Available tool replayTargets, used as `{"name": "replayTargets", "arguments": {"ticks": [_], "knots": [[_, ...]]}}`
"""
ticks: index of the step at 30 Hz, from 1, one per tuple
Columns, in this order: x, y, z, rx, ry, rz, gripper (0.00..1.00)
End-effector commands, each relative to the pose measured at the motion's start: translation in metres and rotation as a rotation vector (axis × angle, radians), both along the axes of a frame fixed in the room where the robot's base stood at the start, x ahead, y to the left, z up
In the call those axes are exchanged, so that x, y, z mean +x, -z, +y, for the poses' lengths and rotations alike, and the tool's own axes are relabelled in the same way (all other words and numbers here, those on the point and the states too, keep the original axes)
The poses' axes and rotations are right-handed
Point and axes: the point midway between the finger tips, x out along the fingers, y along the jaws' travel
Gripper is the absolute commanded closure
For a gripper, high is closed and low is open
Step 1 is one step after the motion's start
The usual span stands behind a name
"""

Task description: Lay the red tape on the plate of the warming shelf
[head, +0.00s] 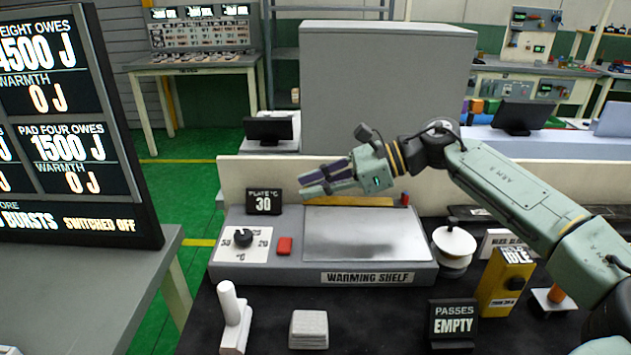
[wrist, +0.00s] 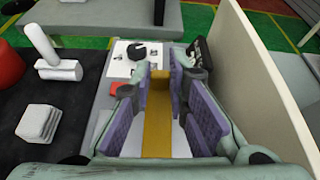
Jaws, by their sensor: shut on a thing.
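My gripper (head: 312,186) is above the back of the warming shelf (head: 225,274), pointing left. In the wrist view, its purple-padded fingers (wrist: 158,75) narrow toward the tips, around a mustard strip (wrist: 158,120). A mustard strip also shows below the gripper in the head view (head: 362,201); I cannot tell how much of it is held. The grey plate (head: 365,235) looks bare. I cannot identify the red tape with certainty.
A dial (head: 243,238) and a display reading 30 (head: 263,202) are left of the plate. A white lidded pot (head: 454,243) stands to the right. A white upright handle (head: 231,305) and a pale stack (head: 309,329) are in front. A low wall (head: 232,180) runs behind.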

Motion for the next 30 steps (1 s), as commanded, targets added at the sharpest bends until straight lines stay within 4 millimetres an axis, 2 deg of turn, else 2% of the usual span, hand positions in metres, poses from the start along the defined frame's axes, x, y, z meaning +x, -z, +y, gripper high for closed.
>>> {"name": "replayTargets", "arguments": {"ticks": [15,21,30], "knots": [[0.0,0.056,0.0,0.002,0.001,0.0,1.0],[0.0,0.066,0.0,0.001,0.0,0.001,1.0],[0.0,0.066,0.0,0.001,-0.001,0.001,1.0]]}}
